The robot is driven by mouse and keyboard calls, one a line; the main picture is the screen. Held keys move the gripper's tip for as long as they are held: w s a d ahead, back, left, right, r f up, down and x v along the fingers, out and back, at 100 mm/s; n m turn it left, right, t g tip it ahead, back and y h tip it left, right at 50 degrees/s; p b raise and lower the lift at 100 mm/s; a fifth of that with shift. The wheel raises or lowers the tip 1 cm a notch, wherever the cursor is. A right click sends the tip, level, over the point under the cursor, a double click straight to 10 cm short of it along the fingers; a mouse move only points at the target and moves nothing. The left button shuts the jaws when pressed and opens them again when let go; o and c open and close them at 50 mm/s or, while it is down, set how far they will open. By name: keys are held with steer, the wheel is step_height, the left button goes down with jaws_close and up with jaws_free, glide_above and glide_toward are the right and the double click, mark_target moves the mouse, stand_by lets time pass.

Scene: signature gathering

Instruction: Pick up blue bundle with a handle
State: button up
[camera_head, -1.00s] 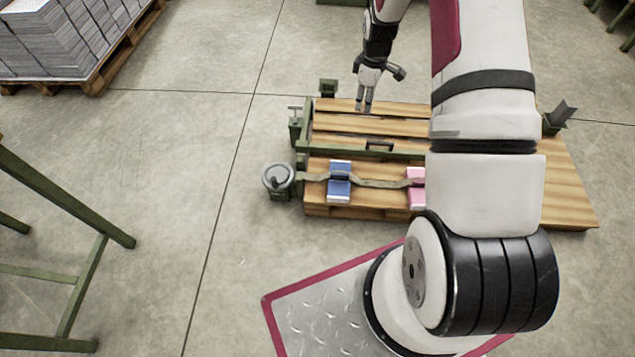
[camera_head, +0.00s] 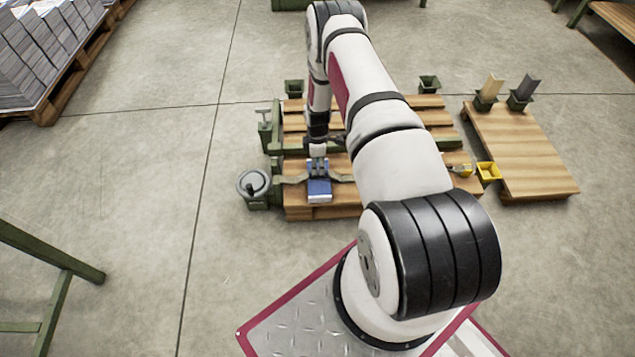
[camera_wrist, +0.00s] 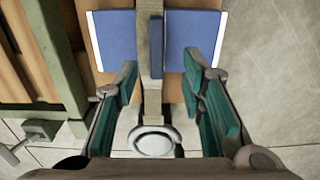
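The blue bundle (camera_head: 320,190) lies on the front part of the wooden slatted stand, under a brownish strap (camera_head: 293,180). In the wrist view the blue bundle (camera_wrist: 195,32) has white edges, and the strap (camera_wrist: 148,25) crosses its middle. A thin dark bar, seemingly the handle (camera_wrist: 157,45), stands along the strap. My gripper (camera_head: 318,166) is right above the bundle. In the wrist view my gripper (camera_wrist: 161,64) is open, its teal-padded fingers either side of the bar and apart from it. Fingertip height against the bundle is hard to tell.
A grey handwheel (camera_head: 252,184) sits at the stand's left end. Green frame bars (camera_wrist: 58,60) run beside the bundle. Paper stacks (camera_head: 45,45) stand upper left.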

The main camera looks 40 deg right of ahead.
mark_target(319, 178)
steer(key=shift+d+f+b, duration=0.15)
steer(key=shift+f+b, duration=0.55)
steer(key=shift+f, duration=0.95)
steer(key=shift+d+f+b, duration=0.15)
steer(key=shift+f+b, duration=0.5)
steer(key=shift+f, duration=1)
jaws_close()
